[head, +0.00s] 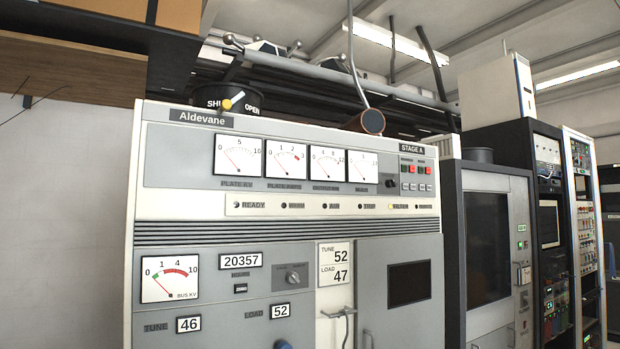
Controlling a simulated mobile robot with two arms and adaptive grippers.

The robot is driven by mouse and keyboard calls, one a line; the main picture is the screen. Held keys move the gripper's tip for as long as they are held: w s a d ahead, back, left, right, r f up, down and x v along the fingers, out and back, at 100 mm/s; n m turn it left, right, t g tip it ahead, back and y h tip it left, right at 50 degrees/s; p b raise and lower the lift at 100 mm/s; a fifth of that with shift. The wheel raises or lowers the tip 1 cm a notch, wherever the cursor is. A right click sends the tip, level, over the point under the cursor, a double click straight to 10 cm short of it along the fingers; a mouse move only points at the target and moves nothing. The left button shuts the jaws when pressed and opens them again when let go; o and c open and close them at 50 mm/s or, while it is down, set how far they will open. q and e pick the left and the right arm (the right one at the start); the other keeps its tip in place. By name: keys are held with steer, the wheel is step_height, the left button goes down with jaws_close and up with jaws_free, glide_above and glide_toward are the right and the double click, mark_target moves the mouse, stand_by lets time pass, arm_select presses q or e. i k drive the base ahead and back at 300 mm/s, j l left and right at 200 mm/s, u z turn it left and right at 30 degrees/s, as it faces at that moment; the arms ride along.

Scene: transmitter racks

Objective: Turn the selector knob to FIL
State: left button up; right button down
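A large grey and white cabinet labelled Aldevane (203,118) fills the middle of the head view. A small dark rotary knob on a square plate (291,277) sits on its lower panel, right of the 20357 counter (240,260). Its markings are too small to read. A black round knob (391,183) sits on the upper panel, right of the row of meters, below the STAGE A label (411,149). I cannot read FIL anywhere, nor tell which knob is the selector. Neither of my grippers shows in this view.
A handle (339,313) juts from the cabinet front. A blue knob (283,345) shows at the bottom edge. More racks (497,245) stand to the right.

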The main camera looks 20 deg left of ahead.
mark_target(389, 183)
steer(key=u, duration=0.2)
steer(key=i+z, duration=0.25)
steer(key=i, duration=0.3)
steer(key=i+z, duration=0.25)
steer(key=i, duration=0.3)
steer(key=i+j+z, duration=0.25)
steer(key=i, duration=0.25)
steer(key=i+l+z, duration=0.3)
steer(key=i, duration=0.45)
steer(key=i+j+z, duration=0.1)
steer(key=i+z, duration=0.25)
steer(key=i, duration=0.35)
steer(key=i+j+z, duration=0.3)
steer(key=i, duration=0.45)
steer(key=i+l+u, duration=0.25)
steer(key=i+u, duration=0.15)
steer(key=i+l+u, duration=0.45)
steer(key=i, duration=0.15)
